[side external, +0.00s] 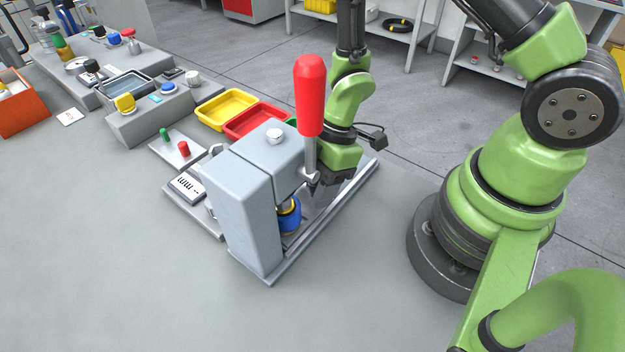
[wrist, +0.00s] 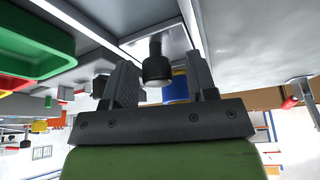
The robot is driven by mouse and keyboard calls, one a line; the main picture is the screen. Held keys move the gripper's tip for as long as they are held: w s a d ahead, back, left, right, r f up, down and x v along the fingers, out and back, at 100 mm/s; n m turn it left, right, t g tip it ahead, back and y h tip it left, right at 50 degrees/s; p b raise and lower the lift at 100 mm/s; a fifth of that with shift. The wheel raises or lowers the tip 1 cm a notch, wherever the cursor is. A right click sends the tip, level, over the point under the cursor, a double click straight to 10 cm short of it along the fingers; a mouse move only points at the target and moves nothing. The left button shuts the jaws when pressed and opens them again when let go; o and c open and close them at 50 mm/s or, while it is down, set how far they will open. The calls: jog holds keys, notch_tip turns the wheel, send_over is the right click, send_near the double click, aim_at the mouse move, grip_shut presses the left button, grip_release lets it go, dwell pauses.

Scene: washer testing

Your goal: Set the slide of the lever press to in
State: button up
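The lever press (side external: 243,205) is a grey block on a base plate, with a red-handled lever (side external: 310,95) standing upright. A blue ring-shaped part (side external: 289,217) sits under its head; blue also shows behind my right finger in the wrist view (wrist: 178,88). My gripper (side external: 328,180) is low over the base, behind the lever in the side view. In the wrist view my gripper (wrist: 160,75) is open, with a black knob (wrist: 157,70) on a metal stem between its fingers. Gaps show on both sides of the knob. The slide itself is mostly hidden in the side view.
Yellow (side external: 225,108) and red (side external: 255,121) trays stand behind the press, with a green one partly hidden. A small plate with green and red pegs (side external: 180,148) and a labelled box (side external: 188,186) lie left. The front table is clear.

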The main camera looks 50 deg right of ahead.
jog(key=v, duration=1)
dwell(0.3)
jog(key=w+d+r+m+t+h, duration=0.25)
jog(key=d+r+m+t, duration=0.2)
jog(key=r, duration=0.25)
jog(key=w+d+r+m+t+h, duration=0.1)
jog(key=d+r+m+t+h, duration=0.25)
jog(key=r+m, duration=0.3)
jog(key=s+a+r+m+g+y, duration=0.1)
jog(key=s+a+r+m, duration=0.1)
jog(key=s, duration=0.4)
jog(key=s+a+r+m+g+y, duration=0.1)
jog(key=s+a+r+m+y, duration=0.1)
jog(key=s+a+m, duration=0.3)
jog(key=shift+s+r+m+y, duration=0.3)
jog(key=shift+s+r+m, duration=0.25)
jog(key=shift+r, duration=0.2)
